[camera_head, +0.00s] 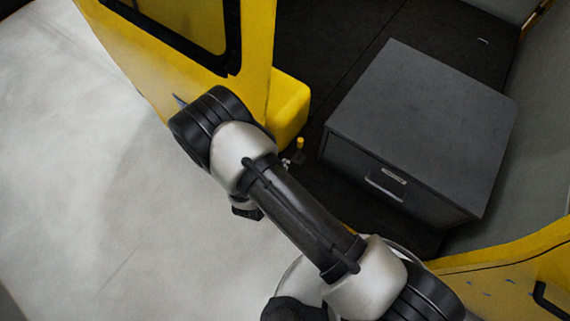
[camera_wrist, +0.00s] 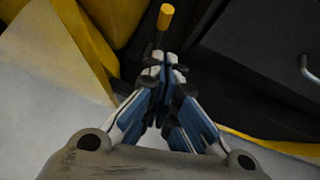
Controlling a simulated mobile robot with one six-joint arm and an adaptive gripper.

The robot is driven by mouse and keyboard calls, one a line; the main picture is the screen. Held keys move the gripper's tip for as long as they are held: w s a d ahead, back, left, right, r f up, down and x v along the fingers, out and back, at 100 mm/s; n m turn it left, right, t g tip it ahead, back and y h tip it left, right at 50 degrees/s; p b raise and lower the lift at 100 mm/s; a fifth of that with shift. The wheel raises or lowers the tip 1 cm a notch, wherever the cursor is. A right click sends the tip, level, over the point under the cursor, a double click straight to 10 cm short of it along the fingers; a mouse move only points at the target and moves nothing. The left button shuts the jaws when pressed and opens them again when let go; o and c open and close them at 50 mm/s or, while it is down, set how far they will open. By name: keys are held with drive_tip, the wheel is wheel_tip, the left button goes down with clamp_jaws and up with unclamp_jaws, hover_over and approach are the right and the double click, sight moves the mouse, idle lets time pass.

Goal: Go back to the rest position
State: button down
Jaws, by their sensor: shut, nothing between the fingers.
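My gripper (camera_wrist: 164,68) is in the middle of the wrist view, with its two fingers together and nothing between them. A small rod with a yellow tip (camera_wrist: 165,17) stands just past the fingertips in that view; I cannot tell whether they touch. The same yellow-tipped rod (camera_head: 300,143) shows in the head view beside my arm, near the yellow door's lower corner. My arm runs from the bottom right up to the middle of the head view.
A dark grey cabinet (camera_head: 424,118) with a drawer handle (camera_head: 385,186) stands on the vehicle's dark floor (camera_head: 340,50) at the right. A yellow door (camera_head: 255,50) with a dark window is at the upper left. The pale floor (camera_head: 80,180) at the left is clear.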

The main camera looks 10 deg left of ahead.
drive_tip(key=shift+s, duration=0.1)
idle(0.4)
drive_tip(key=w+d+r+m+h, duration=0.1)
drive_tip(key=w+d+r+m, duration=0.1)
drive_tip(key=r, duration=0.2)
drive_tip(key=w+d+r+m+h+b, duration=0.1)
drive_tip(key=w+d+r+m, duration=0.15)
drive_tip(key=r, duration=0.25)
drive_tip(key=w+d+r+m+h, duration=0.1)
drive_tip(key=w+d+r+m, duration=0.1)
drive_tip(key=r+m, duration=0.15)
drive_tip(key=s+d+r+m+g+h+b, duration=0.1)
drive_tip(key=d+r+m+g+h, duration=0.25)
drive_tip(key=d+r+m, duration=0.85)
drive_tip(key=s+d+r+m+g+y+b, duration=0.1)
drive_tip(key=s+d+r+m+g+y, duration=0.3)
drive_tip(key=s+d+r, duration=0.6)
drive_tip(key=s+a+r+m+t+y+b, duration=0.1)
drive_tip(key=s+a+r+m+y, duration=0.1)
drive_tip(key=s+m, duration=0.3)
drive_tip(key=s+a+r+m+t+y+b, duration=0.1)
drive_tip(key=s+a+r+m+y, duration=0.1)
drive_tip(key=s+r+m, duration=0.2)
drive_tip(key=shift+s+a+r+m+y, duration=0.25)
drive_tip(key=shift+s+r+m+y, duration=0.15)
drive_tip(key=shift+s, duration=0.45)
